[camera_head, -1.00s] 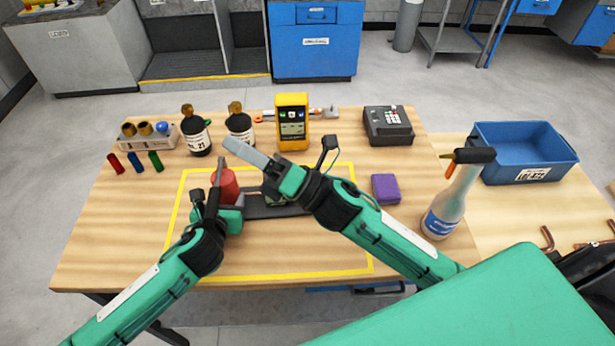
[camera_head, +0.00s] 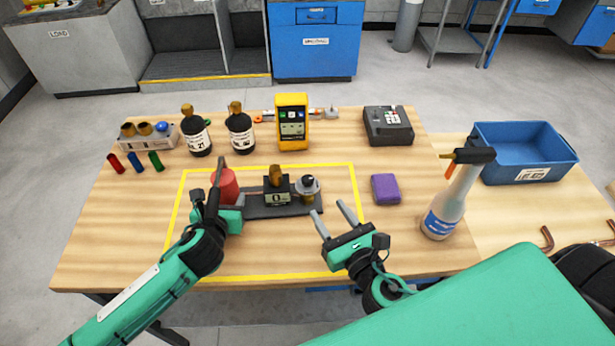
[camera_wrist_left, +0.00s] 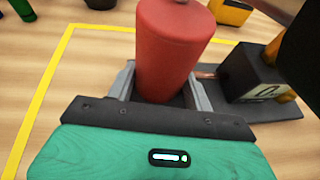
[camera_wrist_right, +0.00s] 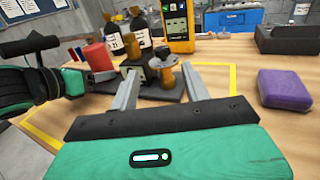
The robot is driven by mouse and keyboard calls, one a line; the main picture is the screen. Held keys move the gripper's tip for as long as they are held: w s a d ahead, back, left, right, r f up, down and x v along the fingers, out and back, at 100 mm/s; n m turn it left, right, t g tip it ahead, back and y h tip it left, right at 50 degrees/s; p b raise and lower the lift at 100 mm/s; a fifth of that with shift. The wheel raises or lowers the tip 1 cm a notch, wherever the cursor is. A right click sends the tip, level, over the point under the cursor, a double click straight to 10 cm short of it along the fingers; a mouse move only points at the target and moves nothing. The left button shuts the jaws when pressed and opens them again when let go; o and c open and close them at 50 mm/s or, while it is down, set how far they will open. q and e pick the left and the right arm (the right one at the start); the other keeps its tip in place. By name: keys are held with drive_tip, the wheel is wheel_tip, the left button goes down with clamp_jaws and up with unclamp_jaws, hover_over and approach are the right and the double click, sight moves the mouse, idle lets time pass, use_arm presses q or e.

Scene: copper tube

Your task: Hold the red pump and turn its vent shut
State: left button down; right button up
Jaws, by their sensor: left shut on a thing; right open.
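The red pump (camera_head: 229,184) stands upright at the left end of a dark base plate (camera_head: 285,212) inside the yellow outline. My left gripper (camera_head: 228,192) is shut around its lower body, with a finger on each side in the left wrist view (camera_wrist_left: 168,85). On the same plate are a dark block with a brass top (camera_head: 276,187) and a round grey knob on a brass stem (camera_head: 307,188). I cannot tell which part is the vent. My right gripper (camera_head: 333,220) is open and empty, just right of the plate, its fingers pointing toward the knob.
A purple block (camera_head: 385,188) lies right of the yellow outline. A spray bottle (camera_head: 450,200) and a blue bin (camera_head: 525,152) stand further right. Black bottles (camera_head: 196,132), a yellow meter (camera_head: 292,122) and a dark keypad device (camera_head: 388,126) line the back. The front of the outlined area is clear.

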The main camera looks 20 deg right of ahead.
sight(307, 178)
drive_tip(key=shift+w+f, duration=0.1)
drive_tip(key=shift+w, duration=0.1)
drive_tip(key=w, duration=0.7)
drive_tip(key=w+a, duration=0.1)
drive_tip(key=w, duration=0.3)
drive_tip(key=shift+w, duration=0.15)
drive_tip(key=c, duration=0.9)
drive_tip(key=shift+c, duration=0.2)
drive_tip(key=shift+m+h, duration=0.3)
drive_tip(key=shift+m+g+h, duration=0.4)
drive_tip(key=shift+m+h, duration=0.9)
drive_tip(key=shift+h, duration=0.8)
drive_tip(key=shift+m+g+h, duration=0.4)
drive_tip(key=shift+m+h, duration=0.9)
drive_tip(key=shift+h, duration=0.8)
